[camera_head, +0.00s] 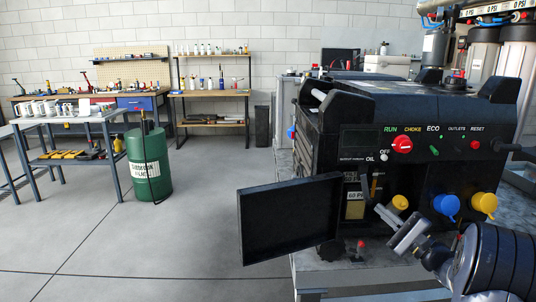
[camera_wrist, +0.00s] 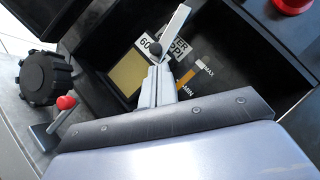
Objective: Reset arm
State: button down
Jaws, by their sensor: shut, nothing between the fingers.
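My gripper (camera_head: 383,212) is at the lower right in the head view, in front of the open compartment of a black generator (camera_head: 425,105). In the wrist view my gripper (camera_wrist: 166,62) is shut and empty, with its fingers pointing into the compartment. A yellowish block (camera_wrist: 128,73) lies beyond the fingers, beside a white pressure label partly hidden by them. A level gauge marked MAX and MIN (camera_wrist: 192,72) is right of the fingers. I cannot tell whether the fingers touch anything inside.
The compartment's black door (camera_head: 290,218) hangs open to the left. Yellow and blue outlet caps (camera_head: 446,204) are close to my arm. A black knob (camera_wrist: 45,78) and a red-tipped lever (camera_wrist: 66,103) sit left of my gripper. Open floor lies to the left.

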jog(key=d+r+n+g+h+p, duration=0.1)
jog(key=r+n+p, duration=0.4)
jog(key=p, duration=0.6)
jog(key=d+r+n+g+h+p, duration=0.2)
jog(key=r+n+g+h+p, duration=0.2)
jog(key=p, duration=0.7)
jog(key=shift+w+d+r+n+g+h, duration=0.15)
jog(key=shift+d+r+n+g+h, duration=0.15)
jog(key=shift+r+n+g, duration=0.45)
jog(key=shift+p, duration=0.4)
